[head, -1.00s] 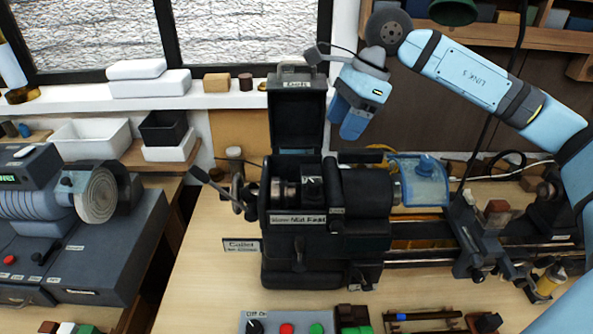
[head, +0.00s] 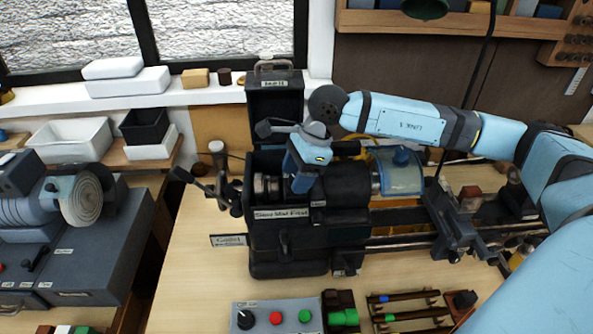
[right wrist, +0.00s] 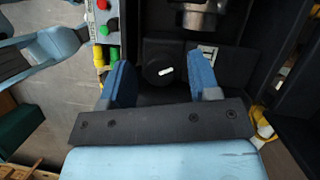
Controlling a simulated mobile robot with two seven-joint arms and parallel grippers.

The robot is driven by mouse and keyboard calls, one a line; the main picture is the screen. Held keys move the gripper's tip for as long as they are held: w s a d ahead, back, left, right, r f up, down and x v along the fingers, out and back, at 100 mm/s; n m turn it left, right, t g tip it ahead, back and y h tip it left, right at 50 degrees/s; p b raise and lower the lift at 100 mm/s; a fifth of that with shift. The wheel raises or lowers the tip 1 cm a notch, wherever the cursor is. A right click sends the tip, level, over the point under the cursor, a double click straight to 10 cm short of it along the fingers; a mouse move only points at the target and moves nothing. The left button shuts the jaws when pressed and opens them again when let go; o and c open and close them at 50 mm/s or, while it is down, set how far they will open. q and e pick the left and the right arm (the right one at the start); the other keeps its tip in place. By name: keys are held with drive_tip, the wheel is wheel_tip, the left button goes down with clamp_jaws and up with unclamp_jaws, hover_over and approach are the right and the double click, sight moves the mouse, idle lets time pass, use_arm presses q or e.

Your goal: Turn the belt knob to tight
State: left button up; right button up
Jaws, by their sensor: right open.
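The belt knob (right wrist: 165,72) is a round black knob with a short white mark, inside the open headstock. In the right wrist view it lies between the two blue fingers of my right gripper (right wrist: 158,64), which are spread apart and empty. In the head view my right gripper (head: 302,180) reaches down into the open headstock (head: 340,186) and hides the knob. I cannot tell whether the fingers are level with the knob. My left gripper does not show.
The raised black cover (head: 275,97) stands behind the headstock. A metal spindle part (head: 267,186) lies left of my gripper, and a clear blue guard (head: 402,172) to the right. A switch panel (head: 277,316) sits in front.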

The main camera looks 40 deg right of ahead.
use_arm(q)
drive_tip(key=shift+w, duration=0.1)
